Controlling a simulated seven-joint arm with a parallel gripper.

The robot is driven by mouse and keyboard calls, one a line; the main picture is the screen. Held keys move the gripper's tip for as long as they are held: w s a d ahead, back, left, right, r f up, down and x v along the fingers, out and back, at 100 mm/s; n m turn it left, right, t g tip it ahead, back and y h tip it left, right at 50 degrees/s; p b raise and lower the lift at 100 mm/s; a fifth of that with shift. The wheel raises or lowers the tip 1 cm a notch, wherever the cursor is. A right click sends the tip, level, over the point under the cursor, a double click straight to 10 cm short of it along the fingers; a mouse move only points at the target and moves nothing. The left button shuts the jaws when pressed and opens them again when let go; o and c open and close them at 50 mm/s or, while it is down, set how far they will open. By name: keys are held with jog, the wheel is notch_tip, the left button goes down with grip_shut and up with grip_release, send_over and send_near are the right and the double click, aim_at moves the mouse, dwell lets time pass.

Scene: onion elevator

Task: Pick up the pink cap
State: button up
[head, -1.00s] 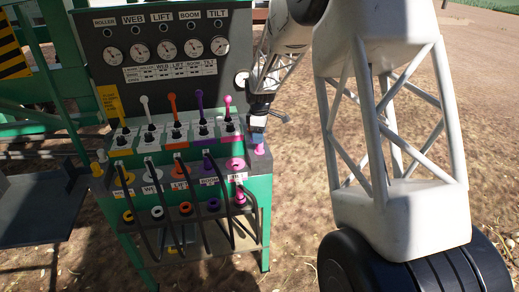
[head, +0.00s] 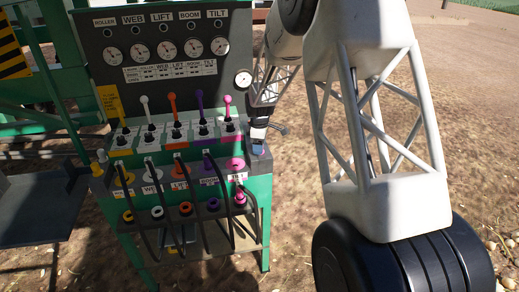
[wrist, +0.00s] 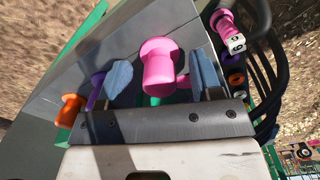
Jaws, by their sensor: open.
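The pink cap (wrist: 160,62) shows in the middle of the wrist view, with a wide round end and a narrower body. My gripper (wrist: 161,80) is open, with one blue-grey fingertip on each side of the cap. A gap shows on the left; on the right a smaller pink part lies between cap and finger. I cannot tell whether the fingers touch it.
A pink hose plug (wrist: 228,30) and black hoses are at the right of the wrist view. An orange cap (wrist: 70,108) and a purple part (wrist: 97,90) are at the left. Coloured levers (head: 175,115) stand left of my gripper, below the gauge panel (head: 165,75).

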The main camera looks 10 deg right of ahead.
jog(key=shift+f, duration=0.55)
jog(key=c, duration=0.8)
jog(key=shift+o, duration=0.2)
jog(key=shift+r, duration=0.1)
jog(key=shift+r, duration=0.8)
notch_tip(320, 180, up, 2)
jog(key=shift+s, duration=0.1)
jog(key=s+r, duration=0.1)
jog(key=s, duration=1.4)
jog(key=shift+s+a, duration=0.15)
jog(key=shift+s, duration=0.25)
jog(key=shift+r, duration=0.1)
